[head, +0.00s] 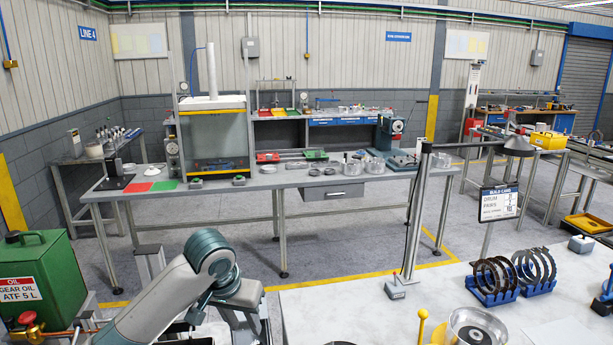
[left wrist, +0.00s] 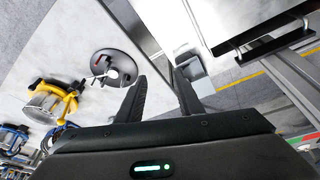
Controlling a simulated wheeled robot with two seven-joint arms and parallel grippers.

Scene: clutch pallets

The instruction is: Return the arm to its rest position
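My left arm (head: 165,300) comes in from the lower left of the head view and bends at a grey-teal joint (head: 212,255), in front of the far workbench. I cannot make out its fingertips clearly there. In the left wrist view the two dark fingers of my left gripper (left wrist: 161,75) stand apart with nothing between them. Beyond the fingertips are a grey block (left wrist: 190,68) and a pale table edge. My right gripper is not in either view.
The near white table (head: 340,310) holds a post base (head: 397,291), dark rings in blue racks (head: 492,283) and a metal drum (head: 475,328). A green oil can (head: 42,275) stands at left. The far workbench (head: 300,178) carries parts. Open floor lies between.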

